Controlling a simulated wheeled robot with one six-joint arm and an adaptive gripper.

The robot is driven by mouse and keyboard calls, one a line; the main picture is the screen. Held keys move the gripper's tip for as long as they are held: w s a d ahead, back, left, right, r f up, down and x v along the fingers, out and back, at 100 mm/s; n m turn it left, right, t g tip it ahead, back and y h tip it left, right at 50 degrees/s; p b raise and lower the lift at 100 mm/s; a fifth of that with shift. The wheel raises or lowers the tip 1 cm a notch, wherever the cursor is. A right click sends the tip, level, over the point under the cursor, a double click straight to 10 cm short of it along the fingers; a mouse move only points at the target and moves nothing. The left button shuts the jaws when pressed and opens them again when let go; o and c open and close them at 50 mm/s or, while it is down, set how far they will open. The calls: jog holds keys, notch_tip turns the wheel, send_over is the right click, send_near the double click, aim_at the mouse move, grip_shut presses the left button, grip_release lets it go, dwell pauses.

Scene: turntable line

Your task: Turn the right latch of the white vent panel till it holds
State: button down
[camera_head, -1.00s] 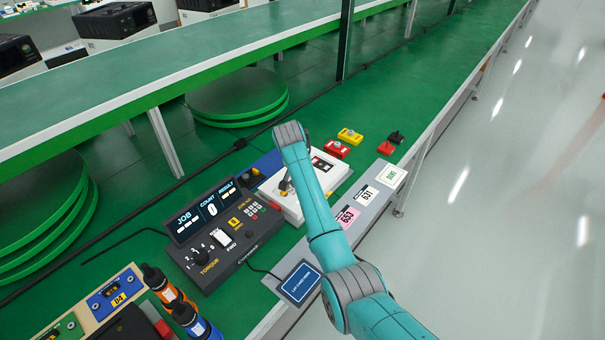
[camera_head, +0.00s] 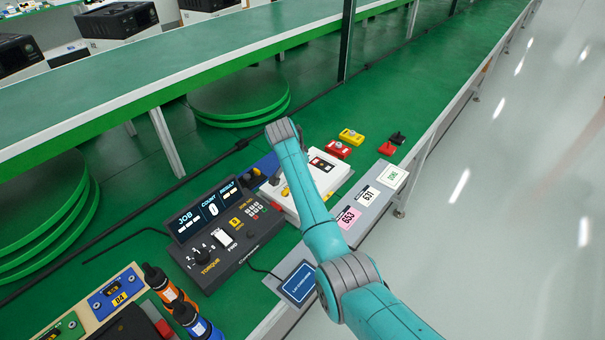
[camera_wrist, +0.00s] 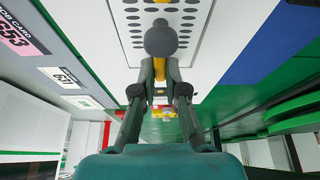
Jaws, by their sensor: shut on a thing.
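The white vent panel (camera_head: 338,175) lies on the green bench, partly hidden behind my arm. In the wrist view, the panel (camera_wrist: 224,32) shows rows of dark slots. A dark grey latch handle with a round end (camera_wrist: 160,38) stands over the panel, with a yellow part near it. My gripper (camera_wrist: 160,66) is shut on the latch handle, with one finger on each side of its narrow part. The fingers and handle cover much of the latch's base, so its exact angle is hard to tell. My arm mostly hides the gripper in the head view.
A torque controller (camera_head: 222,235) stands left of the panel. A red box (camera_head: 338,149), a yellow box (camera_head: 351,136) and another red block (camera_head: 387,149) lie beyond it. Job cards (camera_head: 349,216) line the bench edge.

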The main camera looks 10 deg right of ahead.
jog(key=c, duration=1.5)
grip_release()
jog(key=v, duration=1.2)
jog(key=shift+a, duration=0.1)
jog(key=shift+f, duration=0.1)
